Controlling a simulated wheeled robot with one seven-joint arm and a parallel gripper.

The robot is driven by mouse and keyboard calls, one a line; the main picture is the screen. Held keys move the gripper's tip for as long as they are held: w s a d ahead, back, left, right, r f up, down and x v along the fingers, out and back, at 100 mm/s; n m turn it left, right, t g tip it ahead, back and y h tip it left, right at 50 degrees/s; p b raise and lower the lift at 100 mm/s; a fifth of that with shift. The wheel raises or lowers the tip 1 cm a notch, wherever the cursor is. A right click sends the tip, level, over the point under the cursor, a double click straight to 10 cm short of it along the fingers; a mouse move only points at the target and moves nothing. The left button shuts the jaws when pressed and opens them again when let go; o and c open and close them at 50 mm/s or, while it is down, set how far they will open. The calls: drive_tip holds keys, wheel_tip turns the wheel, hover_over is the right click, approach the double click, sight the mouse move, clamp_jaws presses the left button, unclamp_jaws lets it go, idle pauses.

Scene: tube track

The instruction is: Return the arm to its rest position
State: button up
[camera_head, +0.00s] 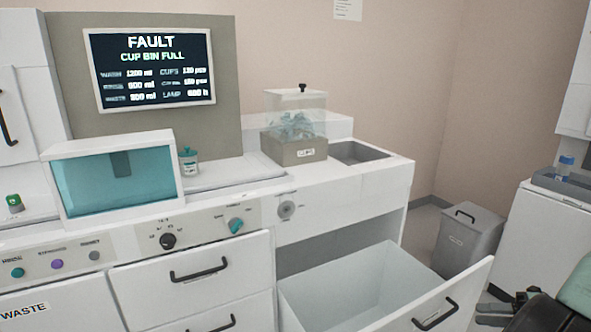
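What looks like my gripper (492,309) shows as dark, finger-like parts low at the right, beside the front of the open drawer (345,287). A dark and green rounded part at the bottom right corner seems to be my arm, mostly cut off by the frame. The finger gap is too small and dark to read, and I see nothing held there.
The drawer stands pulled out, its inside looking empty. A grey lidded bin (467,243) stands on the floor behind it. A white cabinet (540,245) is at the right. A clear-topped cups box (295,128) sits on the counter. The screen (150,68) reads "FAULT CUP BIN FULL".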

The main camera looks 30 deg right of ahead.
drive_tip(key=w+a+r+n+g+y+p, duration=0.1)
drive_tip(key=w+a+r+n+g, duration=0.55)
drive_tip(key=a+n, duration=0.25)
drive_tip(key=w+a+r+n+g+p, duration=0.2)
drive_tip(key=w+a+r+n+g, duration=0.3)
drive_tip(key=w+a+r+n, duration=0.3)
drive_tip(key=s+a+r+n+g+h+p, duration=0.1)
drive_tip(key=a+r+n+g+h, duration=0.15)
drive_tip(key=a+n, duration=0.5)
drive_tip(key=s+a+r+n+g+h+p, duration=0.15)
drive_tip(key=a+r+n, duration=0.25)
drive_tip(key=a+n, duration=0.4)
drive_tip(key=s+a+r+n+t+h+p, duration=0.1)
drive_tip(key=s+a+r+n+h, duration=0.1)
drive_tip(key=s+a+n, duration=0.2)
drive_tip(key=s+a+r+n+t+h+p, duration=0.1)
drive_tip(key=s+a+r+n+h, duration=0.1)
drive_tip(key=a+n, duration=0.4)
drive_tip(key=s+a+r+n+t+h+p, duration=0.1)
drive_tip(key=s+a+r+n, duration=0.3)
drive_tip(key=n, duration=0.5)
drive_tip(key=shift+s+a+r+t+h, duration=0.25)
drive_tip(key=shift+s+a+t+h, duration=0.3)
drive_tip(key=shift+s+a, duration=0.45)
drive_tip(key=shift+w+a+f, duration=0.1)
drive_tip(key=shift+w+a, duration=0.05)
